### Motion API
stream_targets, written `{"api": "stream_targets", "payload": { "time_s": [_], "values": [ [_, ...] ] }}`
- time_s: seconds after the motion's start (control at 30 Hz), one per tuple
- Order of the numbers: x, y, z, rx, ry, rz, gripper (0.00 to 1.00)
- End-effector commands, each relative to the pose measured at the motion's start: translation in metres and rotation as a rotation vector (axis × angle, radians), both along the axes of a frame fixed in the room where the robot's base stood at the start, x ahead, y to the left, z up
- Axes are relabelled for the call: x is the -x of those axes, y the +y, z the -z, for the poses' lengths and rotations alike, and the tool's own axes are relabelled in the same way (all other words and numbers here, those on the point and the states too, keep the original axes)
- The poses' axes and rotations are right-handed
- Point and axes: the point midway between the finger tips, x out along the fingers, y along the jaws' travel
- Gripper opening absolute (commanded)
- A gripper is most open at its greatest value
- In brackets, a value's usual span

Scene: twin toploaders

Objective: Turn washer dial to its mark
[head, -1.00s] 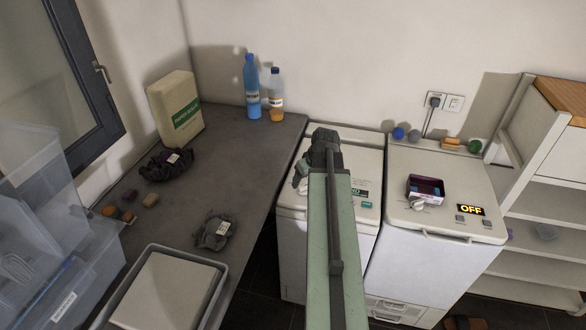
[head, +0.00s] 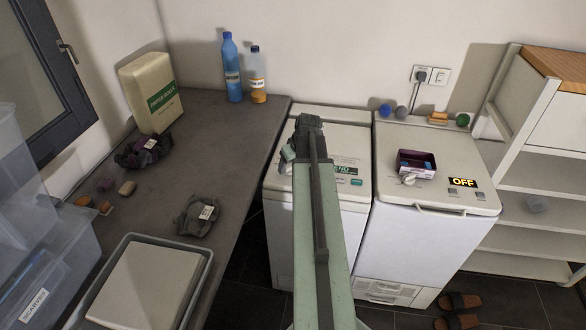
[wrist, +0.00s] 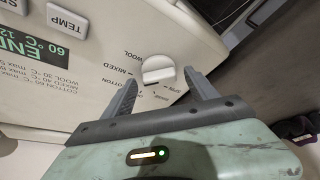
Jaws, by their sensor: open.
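The white dial (wrist: 158,70) sits on the panel of the left machine (head: 340,150), with the printed words WOOL, MIXED and COTTON around it. Its pointer direction and its mark are hard to make out. My gripper (wrist: 160,80) is open, with one dark finger on each side just short of the dial; I cannot tell whether either touches it. In the head view my gripper (head: 288,155) is over the left part of that machine's top, and my arm hides much of the panel. A green display reading END (wrist: 42,50) is beside the dial.
The right machine (head: 440,155) shows OFF and carries a dark purple open box (head: 416,163) beside its own dial. A grey counter (head: 240,130) on the left holds bottles, a tray and dark cloths. Shelves (head: 540,170) stand at the right.

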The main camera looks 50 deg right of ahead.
Motion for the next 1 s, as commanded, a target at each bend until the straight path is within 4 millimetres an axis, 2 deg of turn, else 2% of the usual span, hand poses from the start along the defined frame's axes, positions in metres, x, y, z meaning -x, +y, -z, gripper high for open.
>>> {"api": "stream_targets", "payload": {
  "time_s": [0.1, 0.3, 0.33, 0.37, 0.67, 1.0],
  "values": [
    [0.0003, 0.0000, -0.0014, 0.000, 0.000, 0.000, 0.65],
    [0.0006, -0.0002, -0.0015, 0.000, 0.000, 0.001, 0.09],
    [0.0006, -0.0003, -0.0014, 0.000, 0.000, 0.001, 0.05],
    [0.0018, -0.0083, -0.0015, -0.001, 0.000, 0.005, 0.05],
    [0.0023, -0.0046, -0.0016, 0.000, -0.002, -0.050, 0.05],
    [0.0014, -0.0071, -0.0016, 0.001, -0.002, -0.293, 0.05]
  ]
}}
